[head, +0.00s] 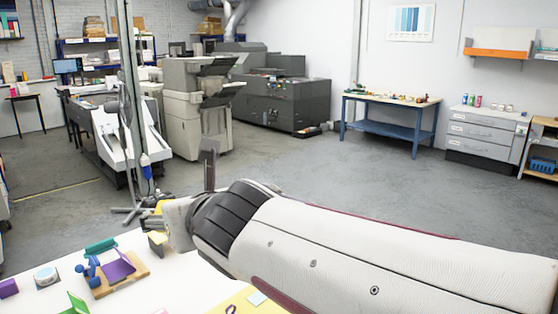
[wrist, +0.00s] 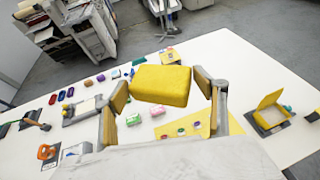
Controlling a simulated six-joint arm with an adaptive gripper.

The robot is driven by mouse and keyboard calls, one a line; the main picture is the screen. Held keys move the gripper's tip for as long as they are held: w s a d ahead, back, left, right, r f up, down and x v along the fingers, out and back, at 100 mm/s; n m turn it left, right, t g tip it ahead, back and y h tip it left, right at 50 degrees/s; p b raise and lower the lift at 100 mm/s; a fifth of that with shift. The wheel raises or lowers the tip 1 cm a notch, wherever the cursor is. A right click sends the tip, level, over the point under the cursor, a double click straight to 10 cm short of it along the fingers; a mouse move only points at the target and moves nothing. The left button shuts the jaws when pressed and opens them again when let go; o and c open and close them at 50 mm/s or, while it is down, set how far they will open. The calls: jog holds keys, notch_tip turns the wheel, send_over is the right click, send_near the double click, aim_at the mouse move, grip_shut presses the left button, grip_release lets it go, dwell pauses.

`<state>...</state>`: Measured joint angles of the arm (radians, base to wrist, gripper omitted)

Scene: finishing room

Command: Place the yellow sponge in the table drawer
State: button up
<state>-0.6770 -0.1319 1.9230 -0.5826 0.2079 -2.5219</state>
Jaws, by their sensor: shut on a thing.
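The yellow sponge (wrist: 161,85) is a thick block with rounded edges. In the wrist view it sits between the two fingers of my gripper (wrist: 161,92), which is shut on it. The sponge appears held above the white table (wrist: 235,60). No table drawer can be made out in either view.
The table carries a yellow hinged box (wrist: 270,108), a yellow sheet (wrist: 190,128), a pink block (wrist: 158,112) and a purple piece on a wooden base (head: 130,283). A grey drawer cabinet (head: 484,136) stands far off. Floor beyond the table is open.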

jog(key=s+d+n+g+y, duration=0.1)
jog(key=s, duration=0.9)
jog(key=shift+r+n+y, duration=0.25)
jog(key=shift+n+y, duration=0.05)
jog(key=shift+w, duration=0.15)
jog(key=shift+c, duration=0.2)
dwell(1.3)
jog(key=w+d+f+m+t+h, duration=0.1)
jog(key=w+f+m+h, duration=0.25)
jog(key=w, duration=1.25)
jog(key=w+d+f+m+t+h, duration=0.2)
jog(key=w+f+h, duration=0.15)
jog(key=w, duration=1.35)
jog(key=w+d+f+m+h, duration=0.6)
jog(key=w+d+f, duration=1.4)
jog(key=w+f, duration=0.1)
jog(key=shift+w+d+f+g, duration=0.3)
jog(key=shift+w+d+g, duration=0.1)
jog(key=shift+w, duration=0.35)
